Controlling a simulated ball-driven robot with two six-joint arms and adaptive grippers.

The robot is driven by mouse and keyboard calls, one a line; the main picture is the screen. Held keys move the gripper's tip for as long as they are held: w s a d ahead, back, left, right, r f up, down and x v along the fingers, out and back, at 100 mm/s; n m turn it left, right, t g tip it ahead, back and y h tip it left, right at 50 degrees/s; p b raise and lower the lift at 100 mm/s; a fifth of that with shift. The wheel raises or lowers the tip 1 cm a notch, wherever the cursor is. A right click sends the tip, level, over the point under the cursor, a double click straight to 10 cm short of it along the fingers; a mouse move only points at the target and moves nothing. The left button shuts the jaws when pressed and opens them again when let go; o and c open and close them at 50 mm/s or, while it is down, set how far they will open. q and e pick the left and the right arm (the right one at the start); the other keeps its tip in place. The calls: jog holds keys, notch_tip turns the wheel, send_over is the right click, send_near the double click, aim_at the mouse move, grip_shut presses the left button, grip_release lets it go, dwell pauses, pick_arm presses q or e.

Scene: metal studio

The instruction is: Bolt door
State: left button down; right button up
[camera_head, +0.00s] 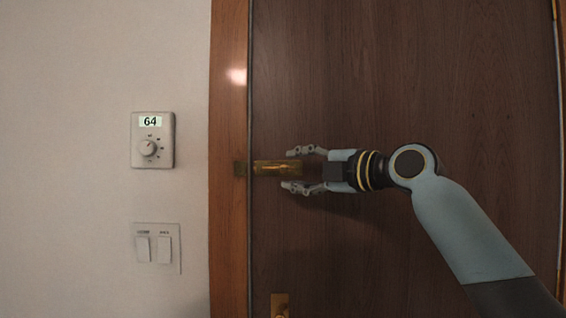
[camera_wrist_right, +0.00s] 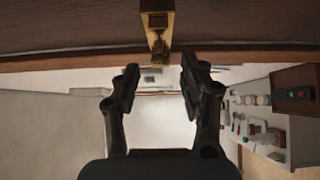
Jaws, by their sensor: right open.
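The brass bolt (camera_head: 277,168) is mounted on the brown wooden door (camera_head: 400,80), close to its left edge. A brass keeper (camera_head: 240,168) sits on the door frame, level with the bolt. My right gripper (camera_head: 292,170) reaches in from the right and is open. One finger is above the bolt's right end and one below it. In the right wrist view the bolt (camera_wrist_right: 157,20) shows at the top, ahead of the open right gripper (camera_wrist_right: 160,68), with nothing between the fingertips. Whether a finger touches the bolt is unclear. My left gripper is out of view.
A brass fitting (camera_head: 280,305) is on the door at the lower edge. A thermostat (camera_head: 153,140) reading 64 and a switch plate (camera_head: 158,248) are on the wall left of the wooden frame (camera_head: 228,90). A shelf with small items (camera_wrist_right: 260,130) shows in the wrist view.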

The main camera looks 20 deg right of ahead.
aim_at(286, 170)
jog(key=shift+p+x, duration=0.45)
jog(key=shift+x, duration=1.5)
grip_shut()
jog(key=shift+f, duration=0.1)
